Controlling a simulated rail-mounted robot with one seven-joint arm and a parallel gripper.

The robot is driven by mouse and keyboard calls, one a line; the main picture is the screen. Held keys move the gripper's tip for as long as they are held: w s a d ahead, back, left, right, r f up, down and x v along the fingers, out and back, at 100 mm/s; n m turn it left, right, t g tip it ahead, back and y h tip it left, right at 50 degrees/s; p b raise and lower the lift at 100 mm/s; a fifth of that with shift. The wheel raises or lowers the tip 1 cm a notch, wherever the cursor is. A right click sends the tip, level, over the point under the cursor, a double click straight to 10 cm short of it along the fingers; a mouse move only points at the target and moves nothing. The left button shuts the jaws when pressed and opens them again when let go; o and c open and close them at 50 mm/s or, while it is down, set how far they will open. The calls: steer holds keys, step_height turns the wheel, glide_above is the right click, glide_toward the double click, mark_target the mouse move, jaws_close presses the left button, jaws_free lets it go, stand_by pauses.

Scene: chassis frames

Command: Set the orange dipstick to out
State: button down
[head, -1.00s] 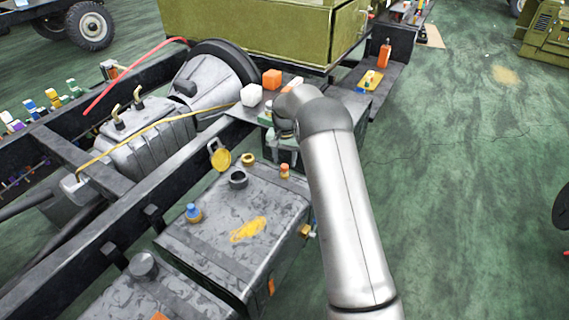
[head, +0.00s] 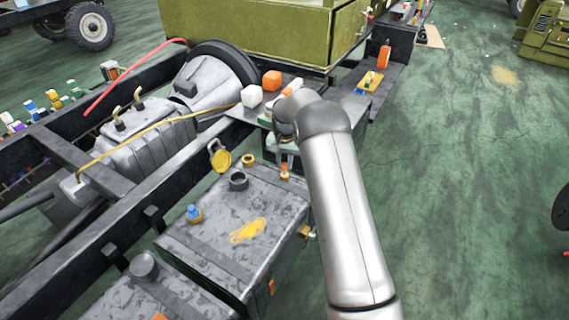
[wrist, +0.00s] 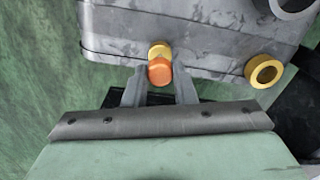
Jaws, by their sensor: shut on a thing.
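The orange dipstick (head: 285,168) stands at the far right corner of the grey tank (head: 215,248). In the wrist view, its round orange cap (wrist: 160,72) sits between the fingertips, with a yellow brass collar (wrist: 160,50) beside it. My gripper (wrist: 159,82) is shut on the dipstick.
A brass ring (wrist: 265,71), an open dark filler neck (head: 238,181) with its yellow cap (head: 221,160), and a blue-topped fitting (head: 194,212) are on the same tank. White (head: 251,96) and orange (head: 272,80) cubes sit behind.

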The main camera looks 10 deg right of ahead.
mark_target(284, 164)
step_height(284, 164, up, 7)
steer(key=shift+r+p, duration=0.1)
steer(key=shift+p, duration=1.05)
steer(key=c, duration=1.2)
jaws_free()
step_height(284, 164, up, 17)
steer(key=shift+r, duration=0.1)
